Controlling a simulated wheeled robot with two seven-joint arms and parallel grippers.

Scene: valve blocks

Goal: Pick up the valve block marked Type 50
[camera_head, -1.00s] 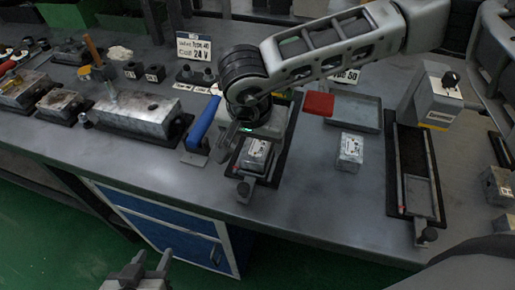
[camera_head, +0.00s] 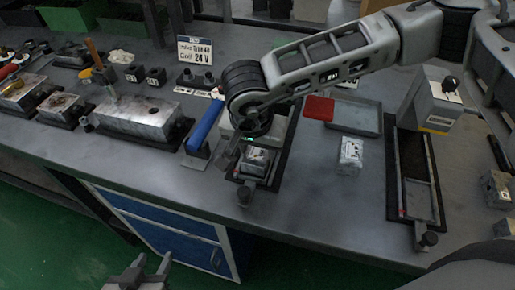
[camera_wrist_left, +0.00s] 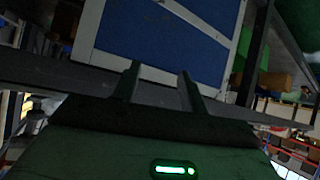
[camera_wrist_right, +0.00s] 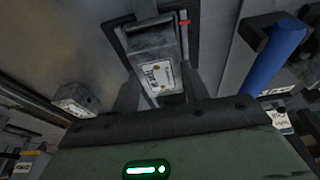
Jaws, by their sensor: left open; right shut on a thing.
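A grey metal valve block with a white label (camera_head: 257,160) is at the narrow black fixture (camera_head: 270,178) in front of me. My right gripper (camera_head: 240,152) is shut on this block, seen between its fingers in the right wrist view (camera_wrist_right: 157,72). I cannot tell whether the block still touches the fixture, and its label is too small to read. A second labelled valve block (camera_head: 350,152) stands on the bench to the right, apart from the gripper. My left gripper (camera_head: 150,266) is open and empty, low in front of the bench.
A grey tray (camera_head: 357,118) with a red piece (camera_head: 319,107) is behind the second block. Another long fixture (camera_head: 413,180) is at right.

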